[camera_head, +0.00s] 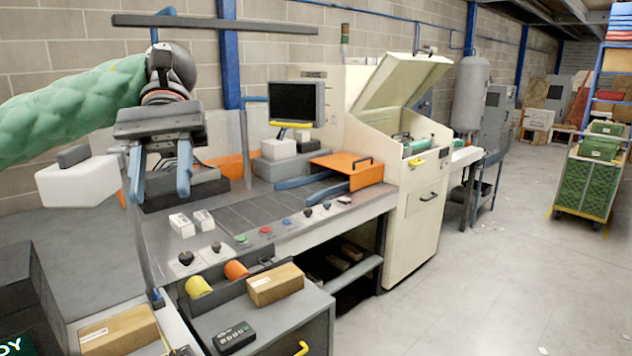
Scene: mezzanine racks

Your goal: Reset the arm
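My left arm (70,112), in a padded green sleeve, comes in from the left. It is raised at the upper left of the head view. My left gripper (160,194) points down with its two blue-grey fingers spread apart and nothing visible between them. In the picture it hangs over the left end of the workbench, above two small white boxes (181,225), and touches nothing that I can see. My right arm and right gripper are not in view.
A cream machine (414,222) with a raised lid stands right of the bench's control panel (290,226). A monitor (296,103) stands behind. Cardboard boxes (275,285) lie in front. A green crate trolley (585,187) stands far right. The right floor (500,290) is mostly clear.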

